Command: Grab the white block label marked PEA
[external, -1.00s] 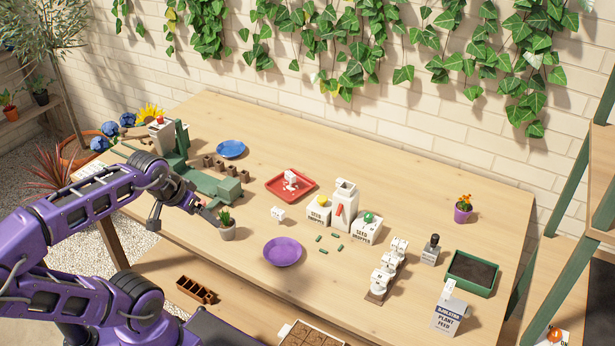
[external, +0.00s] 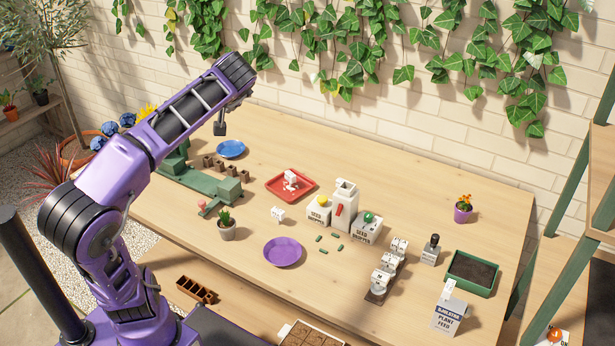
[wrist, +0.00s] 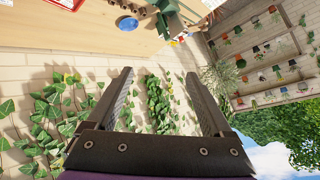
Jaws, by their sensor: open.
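Several small white block labels show in the external view, with marks too small to read, so I cannot tell which says PEA. One white block (external: 278,214) sits on the table left of the seed dropper boxes. Another white block (external: 291,177) is in the red tray (external: 273,191). Several more white blocks (external: 389,263) stand in a row on a wooden holder at the right. My gripper (wrist: 158,75) is open and empty in the wrist view, facing the ivy wall, away from the blocks. In the external view my arm is raised over the table's left part.
A purple plate (external: 283,252), a potted cactus (external: 227,230) and white seed dropper boxes (external: 367,229) stand around the middle. A green stand (external: 205,183) and a blue plate (external: 231,149) are at the left. A plant feed box (external: 449,314) and green planter (external: 472,272) are at the right.

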